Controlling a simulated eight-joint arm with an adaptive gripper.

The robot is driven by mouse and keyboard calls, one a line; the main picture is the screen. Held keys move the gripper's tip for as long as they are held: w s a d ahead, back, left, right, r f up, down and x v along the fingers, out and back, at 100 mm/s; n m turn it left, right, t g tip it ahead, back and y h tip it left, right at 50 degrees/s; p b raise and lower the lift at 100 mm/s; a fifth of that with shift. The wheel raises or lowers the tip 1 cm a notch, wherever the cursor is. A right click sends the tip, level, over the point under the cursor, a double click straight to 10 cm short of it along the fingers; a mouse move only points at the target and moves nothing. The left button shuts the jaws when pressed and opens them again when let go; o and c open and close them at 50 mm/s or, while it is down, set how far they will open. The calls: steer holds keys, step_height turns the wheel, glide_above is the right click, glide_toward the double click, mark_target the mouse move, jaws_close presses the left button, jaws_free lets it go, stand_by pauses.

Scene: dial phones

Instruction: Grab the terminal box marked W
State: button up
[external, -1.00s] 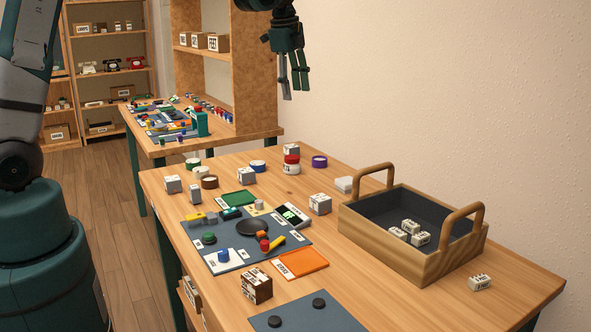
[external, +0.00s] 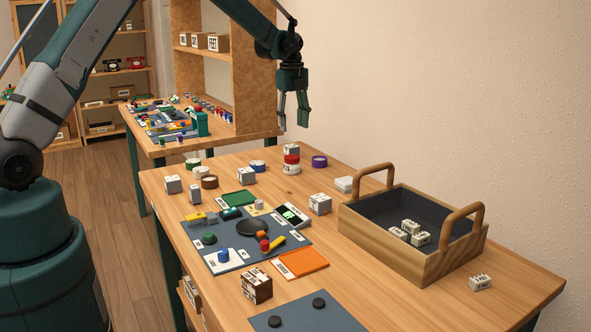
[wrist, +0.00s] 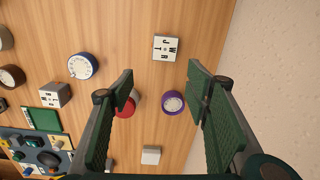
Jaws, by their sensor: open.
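A pale box with several dark letters (wrist: 167,48), a W seemingly among them, shows at the top middle of the wrist view. It appears to be the grey-white box (external: 291,149) behind the red and white round item in the external view, where its letters are too small to read. My gripper (external: 293,122) is open and empty, pointing down high above the table's far end. In the wrist view the open fingers (wrist: 162,74) frame the purple ring, and the lettered box lies beyond their tips, apart from them.
A purple ring (wrist: 173,103), a red-topped round item (external: 291,160) and a blue round item (external: 258,166) stand near the box. Other grey lettered boxes (external: 246,176) (external: 320,204) are nearer. A wooden handled tray (external: 455,261) stands right. The wall runs along the right side.

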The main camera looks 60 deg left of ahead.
glide_above(292, 146)
steer(key=shift+m, duration=0.4)
steer(key=f, duration=0.4)
steer(key=shift+s+a, duration=0.1)
steer(key=shift+s, duration=0.1)
steer(key=shift+f, duration=0.1)
steer(key=shift+f, duration=1.25)
steer(key=shift+w+f+b, duration=0.15)
steer(key=shift+f+b, duration=0.35)
steer(key=shift+f, duration=2.1)
steer(key=c, duration=1)
